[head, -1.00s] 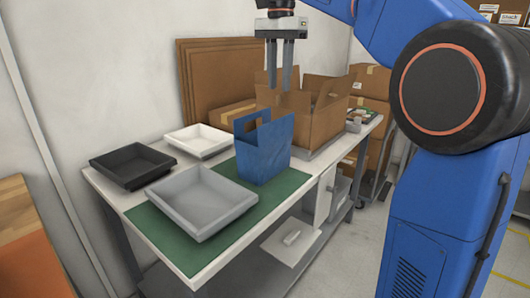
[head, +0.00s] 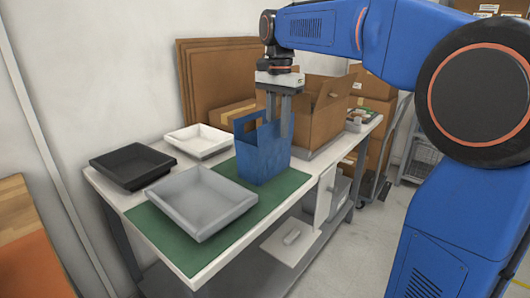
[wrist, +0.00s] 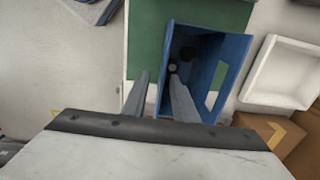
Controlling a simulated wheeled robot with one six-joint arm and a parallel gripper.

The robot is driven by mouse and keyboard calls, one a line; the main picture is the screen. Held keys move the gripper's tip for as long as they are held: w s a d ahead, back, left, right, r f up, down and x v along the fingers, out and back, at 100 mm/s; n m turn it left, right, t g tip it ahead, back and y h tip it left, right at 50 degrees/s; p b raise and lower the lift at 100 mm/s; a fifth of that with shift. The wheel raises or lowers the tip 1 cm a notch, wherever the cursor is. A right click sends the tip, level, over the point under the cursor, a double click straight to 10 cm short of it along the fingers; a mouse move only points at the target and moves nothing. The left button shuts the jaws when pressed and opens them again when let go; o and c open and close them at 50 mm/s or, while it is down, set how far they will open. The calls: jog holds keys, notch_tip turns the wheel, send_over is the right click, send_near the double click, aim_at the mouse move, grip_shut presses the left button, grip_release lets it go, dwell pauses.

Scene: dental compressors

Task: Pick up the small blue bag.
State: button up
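The small blue bag (head: 262,158) stands upright and open at the top on the green mat (head: 165,238). It has a cut-out handle in its side. My gripper (head: 278,124) points down at the bag's right side, fingers apart. In the wrist view, my gripper (wrist: 158,82) straddles one wall of the bag (wrist: 235,62). One finger reaches into the bag's opening and the other is outside that wall. Dark round items show inside the bag. I cannot tell whether either finger touches the wall.
A grey tray (head: 200,230) lies in front of the bag, with a black tray (head: 131,186) and a white tray (head: 228,149) at left. An open cardboard box (head: 318,125) stands close behind my gripper. Flat cardboard sheets (head: 195,85) lean on the wall.

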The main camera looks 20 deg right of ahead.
jog(key=shift+w+f, duration=0.1)
jog(key=shift+f, duration=1.8)
jog(key=shift+c, duration=0.6)
grip_shut()
